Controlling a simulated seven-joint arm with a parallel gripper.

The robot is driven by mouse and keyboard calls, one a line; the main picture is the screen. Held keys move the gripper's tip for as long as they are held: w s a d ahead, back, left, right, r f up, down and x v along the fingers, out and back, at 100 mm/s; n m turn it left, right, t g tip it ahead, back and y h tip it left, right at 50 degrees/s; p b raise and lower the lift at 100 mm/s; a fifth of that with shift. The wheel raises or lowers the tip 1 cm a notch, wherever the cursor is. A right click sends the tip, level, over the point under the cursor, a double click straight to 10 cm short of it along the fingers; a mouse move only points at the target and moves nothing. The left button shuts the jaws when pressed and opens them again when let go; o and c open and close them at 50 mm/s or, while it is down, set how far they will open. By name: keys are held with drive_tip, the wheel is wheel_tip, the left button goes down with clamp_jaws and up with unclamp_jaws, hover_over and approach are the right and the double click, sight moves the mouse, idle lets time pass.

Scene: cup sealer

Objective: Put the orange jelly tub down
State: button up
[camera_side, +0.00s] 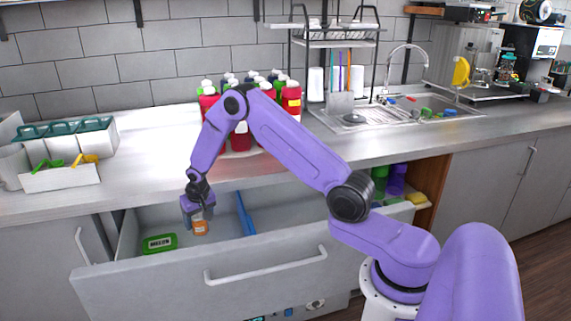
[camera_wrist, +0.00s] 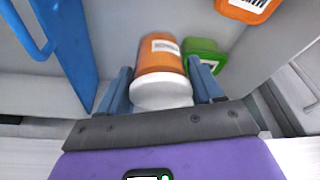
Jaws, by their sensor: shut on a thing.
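The orange jelly tub (camera_side: 201,229) is inside the open drawer, held by my gripper (camera_side: 199,216). In the wrist view the orange tub (camera_wrist: 160,58) has a white lid toward the camera and a pale label, and it sits between my two blue-grey fingers (camera_wrist: 162,84). My gripper is shut on it and points down into the drawer. I cannot tell whether the tub's base touches the drawer floor. A green tub labelled melon (camera_side: 159,243) lies in the drawer to the left; a green tub (camera_wrist: 205,58) shows just beyond the held one in the wrist view.
The open drawer's front panel (camera_side: 290,268) stands close in front of my gripper. A long blue piece (camera_side: 245,214) lies to the right in the drawer. Another orange labelled object (camera_wrist: 248,8) is at the wrist view's top right. Red bottles (camera_side: 291,100) stand on the counter behind my arm.

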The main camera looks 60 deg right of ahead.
wheel_tip(320, 180, up, 32)
drive_tip(key=r, duration=0.1)
drive_tip(key=s+d+m+g+h, duration=0.25)
drive_tip(key=s+d+m, duration=0.55)
drive_tip(key=s+d, duration=1.65)
drive_tip(key=shift+t, duration=0.55)
drive_tip(key=w+d+f, duration=0.2)
drive_tip(key=w+f, duration=0.1)
drive_tip(key=f, duration=0.2)
drive_tip(key=w+d+f, duration=0.2)
drive_tip(key=w+f, duration=0.1)
drive_tip(key=f, duration=0.2)
drive_tip(key=w+d+f, duration=0.3)
drive_tip(key=f, duration=0.1)
drive_tip(key=shift+d+f, duration=0.1)
drive_tip(key=shift+f, duration=0.3)
drive_tip(key=shift+w+d+f, duration=0.25)
drive_tip(key=shift+w+f, duration=0.15)
drive_tip(key=shift+f, duration=1.6)
drive_tip(key=shift+f, duration=0.1)
